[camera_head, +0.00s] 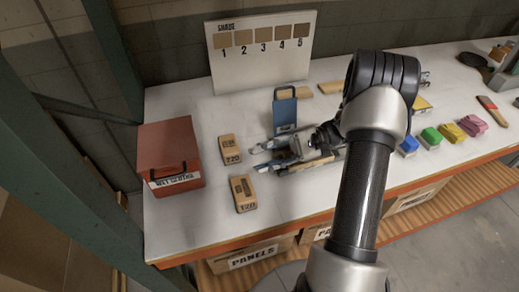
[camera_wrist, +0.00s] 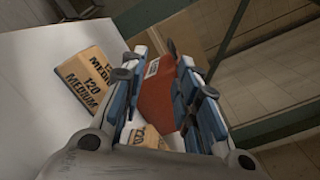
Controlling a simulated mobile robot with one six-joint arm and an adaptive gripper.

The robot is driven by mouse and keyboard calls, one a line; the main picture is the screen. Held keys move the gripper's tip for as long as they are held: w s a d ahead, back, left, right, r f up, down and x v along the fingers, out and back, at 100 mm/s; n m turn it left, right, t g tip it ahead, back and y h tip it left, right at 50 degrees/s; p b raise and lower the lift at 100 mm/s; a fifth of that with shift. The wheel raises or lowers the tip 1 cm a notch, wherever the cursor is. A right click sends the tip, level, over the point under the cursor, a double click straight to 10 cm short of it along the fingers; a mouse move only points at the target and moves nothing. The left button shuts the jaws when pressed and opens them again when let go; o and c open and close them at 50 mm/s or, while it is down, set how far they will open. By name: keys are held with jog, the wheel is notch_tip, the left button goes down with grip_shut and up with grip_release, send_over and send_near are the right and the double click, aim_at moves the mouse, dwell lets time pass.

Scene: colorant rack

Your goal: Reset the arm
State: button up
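My gripper (camera_head: 264,158) is over the left part of the white bench (camera_head: 190,220), pointing left toward the red box and the tan blocks. In the wrist view its two blue-and-grey fingers (camera_wrist: 168,82) stand apart with nothing held between them. My arm covers part of the bench middle in the head view.
A red box (camera_head: 170,152) stands at the bench's left end. Tan blocks marked 220 (camera_head: 229,149) and 120 (camera_head: 243,193) lie between it and my gripper. A blue holder (camera_head: 285,112) stands behind my gripper, before a shade board (camera_head: 262,50). Coloured blocks (camera_head: 452,132) lie right.

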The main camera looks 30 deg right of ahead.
jog(key=s+a+r+n+t+h, duration=0.1)
jog(key=s+a+r+n+h, duration=0.3)
jog(key=s+h, duration=0.3)
jog(key=s+a+r+n+t+h, duration=0.2)
jog(key=s+a+r+n+h, duration=0.3)
jog(key=s+h, duration=0.3)
jog(key=shift+s+a+r+h, duration=0.2)
jog(key=shift+a+r+h, duration=0.4)
jog(key=shift+h, duration=0.8)
